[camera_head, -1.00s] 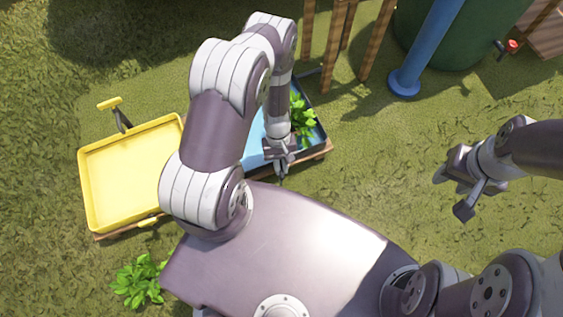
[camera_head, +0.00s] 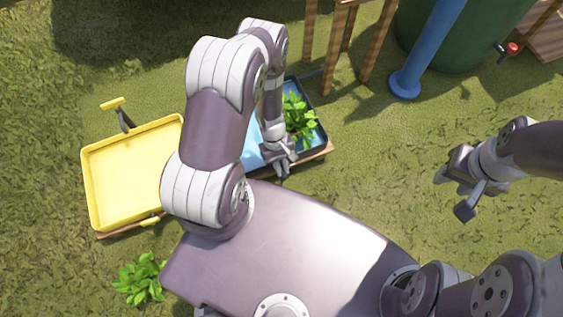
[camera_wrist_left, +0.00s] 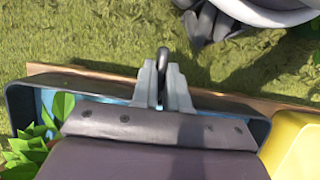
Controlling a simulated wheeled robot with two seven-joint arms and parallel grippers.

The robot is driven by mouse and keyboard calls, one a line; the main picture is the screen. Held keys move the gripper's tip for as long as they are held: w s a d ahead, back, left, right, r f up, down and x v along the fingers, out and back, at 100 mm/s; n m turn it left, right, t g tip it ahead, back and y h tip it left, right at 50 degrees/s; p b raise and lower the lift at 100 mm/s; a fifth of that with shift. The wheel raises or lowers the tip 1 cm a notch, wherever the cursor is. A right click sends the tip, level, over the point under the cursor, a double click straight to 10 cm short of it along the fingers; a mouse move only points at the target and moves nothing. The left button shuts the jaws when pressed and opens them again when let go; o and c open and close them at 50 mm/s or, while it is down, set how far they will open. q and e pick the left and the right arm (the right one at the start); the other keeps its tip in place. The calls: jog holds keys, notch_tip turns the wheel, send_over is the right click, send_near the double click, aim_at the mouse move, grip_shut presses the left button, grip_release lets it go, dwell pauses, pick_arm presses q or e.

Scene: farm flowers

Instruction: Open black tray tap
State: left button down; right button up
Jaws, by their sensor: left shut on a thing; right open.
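The black tray (camera_head: 319,127) holds blue water (camera_head: 252,150) and a leafy green plant (camera_head: 299,118). My left gripper (camera_head: 283,170) is at the tray's near edge. In the left wrist view, its two grey fingers (camera_wrist_left: 163,85) are shut on a dark, rounded tap handle (camera_wrist_left: 163,58) at the tray rim (camera_wrist_left: 222,104). The tap's lower part is hidden between the fingers. My right gripper (camera_head: 456,190) is open and empty over the grass at the right.
A yellow tray (camera_head: 90,190) with a yellow handle (camera_head: 112,103) stands to the left. A plant (camera_head: 138,279) lies on the grass at the lower left. A blue post (camera_head: 425,48), a green tank (camera_head: 470,45) and wooden legs (camera_head: 378,45) stand behind.

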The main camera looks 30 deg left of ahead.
pick_arm(q)
jog(key=c, duration=1.1)
grip_release()
jog(key=shift+f, duration=0.1)
jog(key=shift+c, duration=0.2)
jog(key=p+v, duration=0.6)
jog(key=v, duration=0.6)
jog(key=shift+a+r+p, duration=0.15)
jog(key=shift+r+p, duration=0.15)
jog(key=shift+p, duration=0.05)
jog(key=shift+w, duration=0.1)
